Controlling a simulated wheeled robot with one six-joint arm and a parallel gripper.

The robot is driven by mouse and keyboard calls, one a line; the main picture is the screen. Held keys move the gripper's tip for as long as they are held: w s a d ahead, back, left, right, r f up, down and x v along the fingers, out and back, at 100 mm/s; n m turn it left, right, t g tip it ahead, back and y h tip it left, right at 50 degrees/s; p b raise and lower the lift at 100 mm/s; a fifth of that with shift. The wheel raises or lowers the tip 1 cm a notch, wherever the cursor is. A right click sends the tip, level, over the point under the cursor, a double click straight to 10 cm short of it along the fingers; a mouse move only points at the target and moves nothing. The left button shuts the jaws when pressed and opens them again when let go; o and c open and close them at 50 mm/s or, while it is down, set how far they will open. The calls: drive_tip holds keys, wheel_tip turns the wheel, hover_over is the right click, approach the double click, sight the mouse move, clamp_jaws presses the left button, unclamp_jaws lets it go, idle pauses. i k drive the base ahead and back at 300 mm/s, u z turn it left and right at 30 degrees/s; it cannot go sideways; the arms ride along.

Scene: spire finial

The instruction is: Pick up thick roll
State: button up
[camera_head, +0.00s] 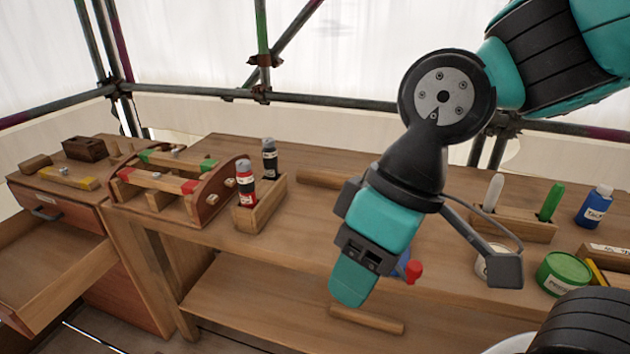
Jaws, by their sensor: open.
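No thing is plainly marked as the thick roll. One rod-like wooden piece (322,180) lies on the bench behind my arm, its right part hidden. A short brown block or roll (35,164) lies on the cabinet at far left. My gripper (352,285) points down over the front of the bench, in front of a blue and red item (408,268) that it partly hides. Its teal finger shows from the side, and nothing is seen held in it.
A wooden tool caddy (178,186) and a holder (258,205) with marker-like bottles stand left of my arm. At right are a pen holder (515,226), a blue bottle (594,206) and a green tin (564,273). An open drawer (45,285) juts out at left.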

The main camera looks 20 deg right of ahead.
sight(331, 178)
drive_tip(key=u, duration=0.4)
drive_tip(key=i, duration=1.4)
drive_tip(key=z, duration=0.6)
